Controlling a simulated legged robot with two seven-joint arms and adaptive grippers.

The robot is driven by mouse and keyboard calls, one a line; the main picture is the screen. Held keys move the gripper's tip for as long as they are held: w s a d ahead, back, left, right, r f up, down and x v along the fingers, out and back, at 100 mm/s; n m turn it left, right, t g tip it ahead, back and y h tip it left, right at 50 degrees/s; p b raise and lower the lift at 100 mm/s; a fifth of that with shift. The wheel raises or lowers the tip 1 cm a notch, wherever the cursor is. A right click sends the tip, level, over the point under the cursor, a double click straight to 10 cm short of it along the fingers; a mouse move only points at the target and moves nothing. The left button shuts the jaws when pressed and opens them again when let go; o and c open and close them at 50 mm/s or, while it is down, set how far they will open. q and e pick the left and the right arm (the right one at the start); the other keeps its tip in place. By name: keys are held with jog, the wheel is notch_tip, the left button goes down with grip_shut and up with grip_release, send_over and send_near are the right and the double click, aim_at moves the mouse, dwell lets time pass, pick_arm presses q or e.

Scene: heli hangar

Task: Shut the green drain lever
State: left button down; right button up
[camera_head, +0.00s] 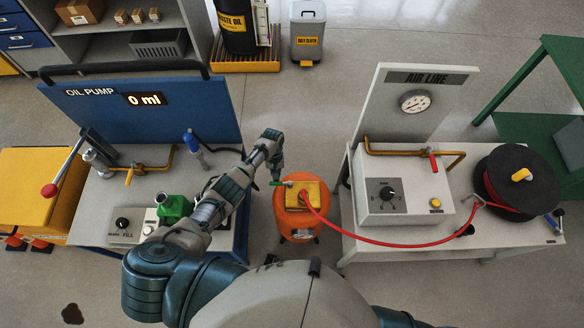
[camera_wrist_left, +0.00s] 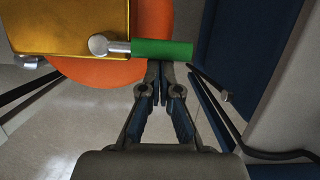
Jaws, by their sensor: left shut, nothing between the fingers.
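The green drain lever (camera_head: 279,183) sticks out to the left from the yellow block (camera_head: 312,196) on top of the orange drum (camera_head: 299,227). In the left wrist view the lever's green grip (camera_wrist_left: 165,49) lies crosswise, with a metal stem and round pivot at its left end on the yellow block (camera_wrist_left: 60,25). My left gripper (camera_head: 277,174) is beside the lever. Its fingers (camera_wrist_left: 160,72) are shut and empty, with the tips right at the near edge of the green grip. I cannot tell whether they touch it. My right gripper is out of view.
A red hose (camera_head: 385,243) runs from the drum to the air line bench (camera_head: 510,241) at right. The oil pump bench (camera_head: 97,205) with a green can (camera_head: 173,208) stands at left, under my left arm. Grey floor shows behind the drum.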

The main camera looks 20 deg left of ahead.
pick_arm(q)
jog(key=v, duration=1.1)
jog(key=shift+w+r, duration=0.15)
jog(key=shift+r, duration=0.25)
